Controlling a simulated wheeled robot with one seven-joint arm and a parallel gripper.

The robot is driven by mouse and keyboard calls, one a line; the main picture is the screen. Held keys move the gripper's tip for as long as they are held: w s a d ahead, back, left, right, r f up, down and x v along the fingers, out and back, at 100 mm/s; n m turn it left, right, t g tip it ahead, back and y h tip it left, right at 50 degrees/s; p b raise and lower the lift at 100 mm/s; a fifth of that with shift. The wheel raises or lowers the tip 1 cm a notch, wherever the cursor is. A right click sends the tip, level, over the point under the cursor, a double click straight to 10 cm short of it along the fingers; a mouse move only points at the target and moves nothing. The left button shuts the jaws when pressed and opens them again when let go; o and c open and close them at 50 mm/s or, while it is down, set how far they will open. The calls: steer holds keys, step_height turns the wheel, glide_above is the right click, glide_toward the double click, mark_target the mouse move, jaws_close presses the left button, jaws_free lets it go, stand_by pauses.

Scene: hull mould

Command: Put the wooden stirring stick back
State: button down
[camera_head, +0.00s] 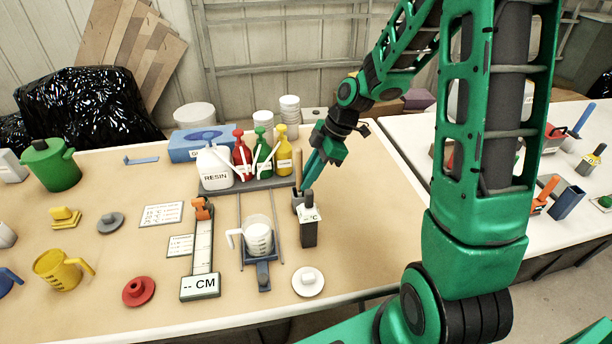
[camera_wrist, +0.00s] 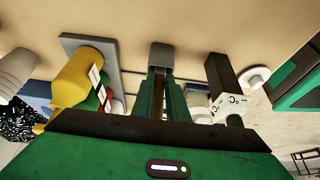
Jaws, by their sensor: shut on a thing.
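The wooden stirring stick (camera_head: 298,167) stands upright, its lower end at a small dark grey holder (camera_head: 297,201) on the bench. My gripper (camera_head: 304,186) reaches down from the upper right and is shut on the stick just above the holder. In the wrist view my gripper's fingers (camera_wrist: 161,76) point at the grey holder (camera_wrist: 161,52), and the stick shows only as a thin strip between them. The fingers hide part of the stick, and I cannot tell how deep its lower end sits.
A dark thermometer-like device (camera_head: 308,232) stands close in front of the holder. A white measuring cup (camera_head: 258,236) on a blue stand is to the left. The resin bottle (camera_head: 214,168) and yellow bottle (camera_head: 283,158) stand behind left. The bench right of the holder is clear.

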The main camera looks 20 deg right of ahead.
steer(key=c, duration=1.7)
jaws_free()
steer(key=shift+o, duration=0.2)
steer(key=w+v, duration=0.1)
steer(key=v, duration=0.9)
steer(key=shift+s+d+r, duration=0.15)
steer(key=shift+s+r, duration=0.25)
steer(key=shift+s, duration=0.15)
steer(key=s+d+r+m+h, duration=0.1)
steer(key=s+d+m, duration=0.4)
steer(key=s+m, duration=0.6)
steer(key=s+d+r+m+g+h, duration=0.1)
steer(key=s+d+m+h, duration=0.3)
steer(key=s+m, duration=0.7)
steer(key=s+d, duration=0.1)
steer(key=s, duration=0.4)
steer(key=shift+d, duration=0.2)
